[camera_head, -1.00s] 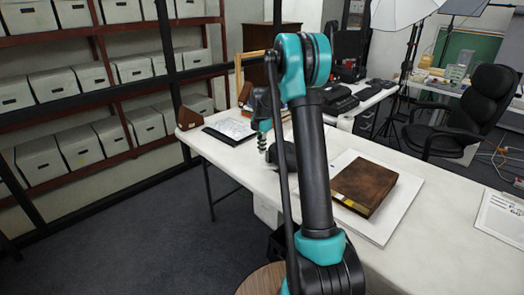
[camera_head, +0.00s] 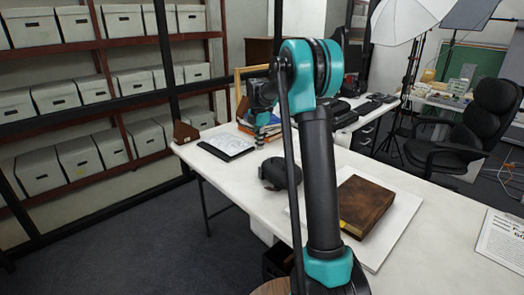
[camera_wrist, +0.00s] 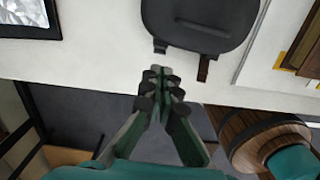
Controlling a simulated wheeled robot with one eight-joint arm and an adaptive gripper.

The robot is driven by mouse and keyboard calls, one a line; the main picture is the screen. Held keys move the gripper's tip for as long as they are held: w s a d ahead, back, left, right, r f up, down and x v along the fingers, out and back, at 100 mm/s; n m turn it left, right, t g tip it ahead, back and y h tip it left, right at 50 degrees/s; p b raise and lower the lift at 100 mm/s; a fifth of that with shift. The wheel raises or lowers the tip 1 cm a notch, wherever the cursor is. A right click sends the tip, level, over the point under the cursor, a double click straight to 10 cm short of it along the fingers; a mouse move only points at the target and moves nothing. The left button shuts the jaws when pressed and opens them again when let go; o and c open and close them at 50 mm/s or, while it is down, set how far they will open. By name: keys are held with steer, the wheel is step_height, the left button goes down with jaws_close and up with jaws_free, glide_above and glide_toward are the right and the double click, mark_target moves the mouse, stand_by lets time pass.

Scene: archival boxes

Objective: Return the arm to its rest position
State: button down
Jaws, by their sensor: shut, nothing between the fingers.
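My arm rises through the middle of the head view, black with teal joints, its elbow bent near the top. The forearm folds behind the upper arm, over the white table (camera_head: 215,170). In the wrist view my gripper (camera_wrist: 160,72) is shut and empty, its fingertips together. It points at the table's front edge, beside a black object with straps (camera_wrist: 200,20). I cannot tell its height above the table. In the head view the fingers cannot be made out clearly.
A brown leather book (camera_head: 365,205) lies on a white board (camera_head: 400,235) right of my arm. A framed sheet (camera_head: 228,143) lies at the left end, near stacked books (camera_head: 268,128). Shelves of grey boxes (camera_head: 40,172) stand left. Dark floor (camera_head: 130,235) is open before the table.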

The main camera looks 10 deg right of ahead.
steer(key=shift+r, duration=0.1)
steer(key=s+d+f+m+t, duration=0.1)
steer(key=s+f+m, duration=0.2)
steer(key=s+m, duration=0.5)
steer(key=s+d+f+m+t, duration=0.1)
steer(key=s+f+m, duration=0.3)
steer(key=s, duration=1.4)
steer(key=s+d+f+m+t, duration=0.1)
steer(key=s+f+m, duration=0.3)
steer(key=s+m, duration=0.8)
steer(key=shift+s+d+t, duration=0.4)
steer(key=shift+s+t, duration=0.2)
